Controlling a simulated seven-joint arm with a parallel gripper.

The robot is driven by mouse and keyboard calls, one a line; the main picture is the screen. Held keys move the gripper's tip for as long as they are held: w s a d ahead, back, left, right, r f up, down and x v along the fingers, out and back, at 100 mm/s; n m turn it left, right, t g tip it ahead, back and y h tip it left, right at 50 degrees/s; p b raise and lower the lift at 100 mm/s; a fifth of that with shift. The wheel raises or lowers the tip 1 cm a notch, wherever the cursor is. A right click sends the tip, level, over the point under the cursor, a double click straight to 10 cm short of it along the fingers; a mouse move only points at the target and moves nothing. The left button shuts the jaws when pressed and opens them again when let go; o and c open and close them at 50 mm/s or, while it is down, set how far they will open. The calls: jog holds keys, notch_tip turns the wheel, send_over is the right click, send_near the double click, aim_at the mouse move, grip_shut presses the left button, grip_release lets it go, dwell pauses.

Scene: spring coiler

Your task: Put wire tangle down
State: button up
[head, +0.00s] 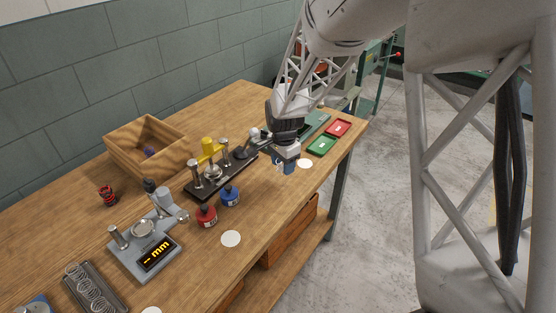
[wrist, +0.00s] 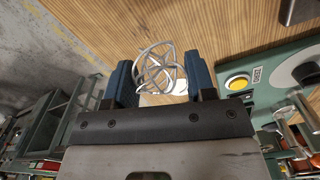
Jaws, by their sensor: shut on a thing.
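The wire tangle (wrist: 160,69) is a loose ball of silvery wire loops. It sits between the two blue fingertips of my gripper (wrist: 158,82) in the wrist view, and the gripper is shut on it. In the head view my gripper (head: 284,166) is over the front right part of the wooden bench (head: 262,220), near a white disc (head: 305,163). The tangle is small and hard to make out there. I cannot tell its exact height above the bench.
A green tray (head: 321,146) and a red tray (head: 338,128) lie at the right end. A wooden box (head: 148,147) is at the back. Another white disc (head: 231,239) lies near the front edge.

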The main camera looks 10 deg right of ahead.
aim_at(278, 160)
jog(key=shift+w+a+f, duration=0.15)
jog(key=shift+w+f, duration=0.05)
jog(key=shift+w, duration=1.55)
jog(key=shift+w+a+f, duration=0.1)
jog(key=shift+w+f, duration=0.05)
jog(key=shift+w, duration=1.55)
jog(key=shift+f, duration=1.75)
jog(key=shift+f, duration=0.1)
jog(key=o, duration=0.9)
notch_tip(278, 160, up, 12)
jog(key=shift+r, duration=0.15)
